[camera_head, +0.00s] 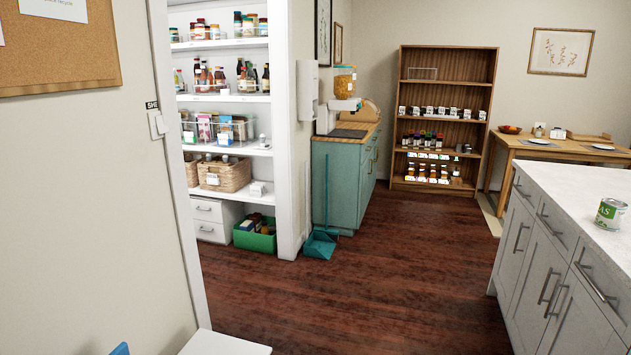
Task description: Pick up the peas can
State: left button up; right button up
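A can (611,214) with a green and white label stands upright on the white countertop (575,185) at the right edge of the view. The letters "AS" show on its label, which fits a peas can. It is near the left side of the counter top, above the grey drawers. Neither of my grippers is in view.
The grey cabinet (545,262) under the countertop fills the lower right. Dark wooden floor (370,275) lies open in the middle. A teal dustpan (320,243) stands by the doorway to the pantry shelves (228,97). A white flat surface (225,344) shows at the bottom.

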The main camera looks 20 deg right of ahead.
aim_at(611, 212)
jog(key=z, duration=2.2)
